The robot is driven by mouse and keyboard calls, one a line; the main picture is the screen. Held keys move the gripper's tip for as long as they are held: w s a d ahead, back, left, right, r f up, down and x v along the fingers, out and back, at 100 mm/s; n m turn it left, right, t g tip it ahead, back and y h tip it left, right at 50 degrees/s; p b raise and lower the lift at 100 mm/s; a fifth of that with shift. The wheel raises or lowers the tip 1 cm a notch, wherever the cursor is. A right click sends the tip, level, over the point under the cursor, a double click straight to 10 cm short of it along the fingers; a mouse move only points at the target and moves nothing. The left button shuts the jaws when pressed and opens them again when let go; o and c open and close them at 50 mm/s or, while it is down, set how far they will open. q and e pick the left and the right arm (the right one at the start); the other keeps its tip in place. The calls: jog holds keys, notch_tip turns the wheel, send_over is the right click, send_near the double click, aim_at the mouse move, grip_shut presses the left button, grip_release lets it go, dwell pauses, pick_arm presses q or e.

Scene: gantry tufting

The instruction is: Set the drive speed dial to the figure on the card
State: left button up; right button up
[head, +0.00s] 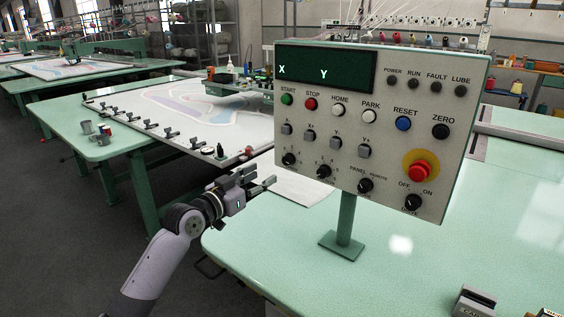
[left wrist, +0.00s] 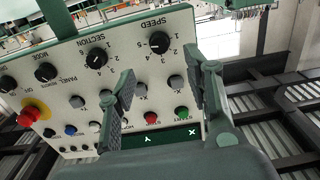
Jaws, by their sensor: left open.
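The speed dial (head: 289,159) is a black knob at the lower left of the grey control panel (head: 300,112). In the left wrist view, upside down, the speed dial (left wrist: 159,42) sits under the word SPEED with small figures around it. I cannot surely read its pointer. My left gripper (head: 262,181) is open and empty, just below and left of the panel. In the left wrist view its fingers (left wrist: 161,68) stand apart on either side of the dial in the picture, with no visible contact. I cannot identify the card. My right gripper is out of view.
A section dial (head: 324,171) and a panel/remote dial (head: 365,185) lie beside it, with grey jog buttons (head: 309,135) above. A red stop button (head: 420,172) is at the panel's right.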

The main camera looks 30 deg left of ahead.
aim_at(285, 162)
pick_arm(q)
jog(key=w, duration=0.6)
jog(key=w+p, duration=0.1)
jog(key=w, duration=0.2)
jog(key=shift+w+d, duration=0.3)
jog(key=shift+d, duration=0.1)
grip_shut()
